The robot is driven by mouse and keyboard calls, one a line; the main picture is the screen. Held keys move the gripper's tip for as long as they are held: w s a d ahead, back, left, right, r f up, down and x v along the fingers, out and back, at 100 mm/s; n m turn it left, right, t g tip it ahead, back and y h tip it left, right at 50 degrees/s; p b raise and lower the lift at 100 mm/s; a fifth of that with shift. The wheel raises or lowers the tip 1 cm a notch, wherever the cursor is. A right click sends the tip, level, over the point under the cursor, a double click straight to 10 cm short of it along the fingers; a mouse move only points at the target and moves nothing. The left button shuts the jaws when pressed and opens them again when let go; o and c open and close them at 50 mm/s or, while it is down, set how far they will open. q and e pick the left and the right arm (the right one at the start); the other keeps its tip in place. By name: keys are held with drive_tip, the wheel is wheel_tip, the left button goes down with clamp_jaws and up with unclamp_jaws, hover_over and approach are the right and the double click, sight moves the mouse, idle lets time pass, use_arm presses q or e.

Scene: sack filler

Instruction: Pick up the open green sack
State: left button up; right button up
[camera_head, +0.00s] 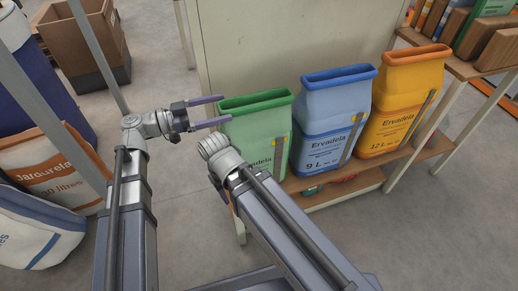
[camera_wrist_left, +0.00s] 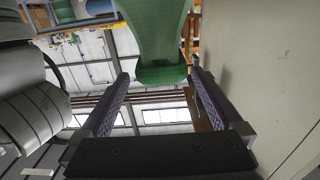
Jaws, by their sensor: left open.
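The open green sack (camera_head: 258,132) stands upright on a low wooden shelf, at the left end of a row of sacks. Its dark mouth faces up. My left gripper (camera_head: 226,108) is open at the sack's upper left edge, with its two purple fingers pointing right.
A blue sack (camera_head: 332,115) and an orange sack (camera_head: 404,100) stand to the right on the shelf (camera_head: 357,183). A beige panel (camera_head: 290,40) rises behind. Large white bags (camera_head: 45,170) and a cardboard box (camera_head: 75,42) are at the left. The floor in front is clear.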

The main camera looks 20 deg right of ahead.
sight(244, 104)
use_arm(q)
drive_tip(key=shift+d, duration=1.35)
drive_tip(key=shift+w+d+f, duration=0.1)
drive_tip(key=shift+d+f, duration=0.15)
drive_tip(key=shift+d, duration=0.25)
drive_tip(key=d, duration=0.2)
drive_tip(key=d+b, duration=0.1)
drive_tip(key=d, duration=0.1)
drive_tip(key=shift+w+d+f, duration=0.1)
drive_tip(key=shift+w+f, duration=0.05)
drive_tip(key=shift+f, duration=0.05)
drive_tip(key=shift+c, duration=0.4)
clamp_jaws()
